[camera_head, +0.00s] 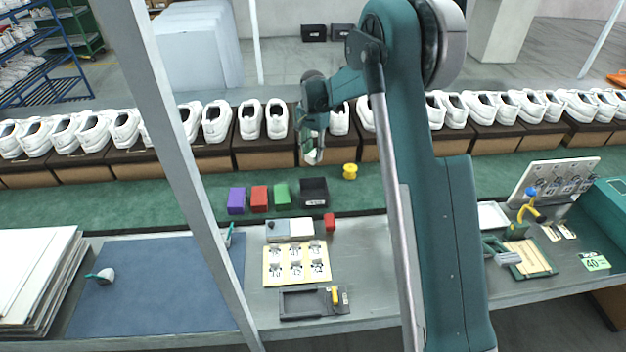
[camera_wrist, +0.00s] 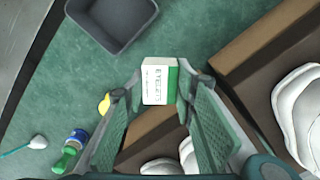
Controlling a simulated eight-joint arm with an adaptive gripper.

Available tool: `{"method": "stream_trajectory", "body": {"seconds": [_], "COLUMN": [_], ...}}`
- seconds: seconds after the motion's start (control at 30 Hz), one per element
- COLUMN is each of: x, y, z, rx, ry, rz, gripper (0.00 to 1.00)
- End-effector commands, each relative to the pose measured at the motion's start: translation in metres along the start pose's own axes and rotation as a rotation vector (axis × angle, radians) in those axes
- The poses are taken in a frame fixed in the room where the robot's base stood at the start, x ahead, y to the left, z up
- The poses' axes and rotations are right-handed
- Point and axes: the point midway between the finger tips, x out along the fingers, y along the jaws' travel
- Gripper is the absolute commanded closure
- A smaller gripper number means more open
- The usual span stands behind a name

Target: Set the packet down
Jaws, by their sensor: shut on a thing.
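My gripper (camera_head: 314,150) hangs over the far side of the green belt, close to the row of shoes. In the wrist view its two green-padded fingers (camera_wrist: 160,95) are shut on a small white packet (camera_wrist: 155,82) with a green side and small print. The packet shows as a pale patch below the fingers in the head view (camera_head: 313,157). I cannot tell whether its underside touches anything. A dark open tray (camera_head: 314,192) stands on the green surface nearer the workbench; it also shows at the wrist view's top (camera_wrist: 110,45).
Purple (camera_head: 236,201), red (camera_head: 260,198) and green (camera_head: 282,195) blocks stand left of the tray. A yellow spool (camera_head: 350,172) stands right of my gripper. White shoes on brown boxes (camera_head: 263,152) line the back. Green surface is free left of the blocks.

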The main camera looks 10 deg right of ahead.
Motion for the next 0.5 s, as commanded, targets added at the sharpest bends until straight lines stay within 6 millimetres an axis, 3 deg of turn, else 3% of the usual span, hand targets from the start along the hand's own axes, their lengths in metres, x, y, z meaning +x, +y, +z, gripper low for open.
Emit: {"method": "stream_trajectory", "body": {"seconds": [0.23,0.5], "x": [0.01,0.047], "y": [0.0,0.0], "z": [0.0,0.0], "rx": [0.0,0.0], "ry": [0.0,0.0], "rz": [0.0,0.0], "gripper": [0.86,0.86]}}
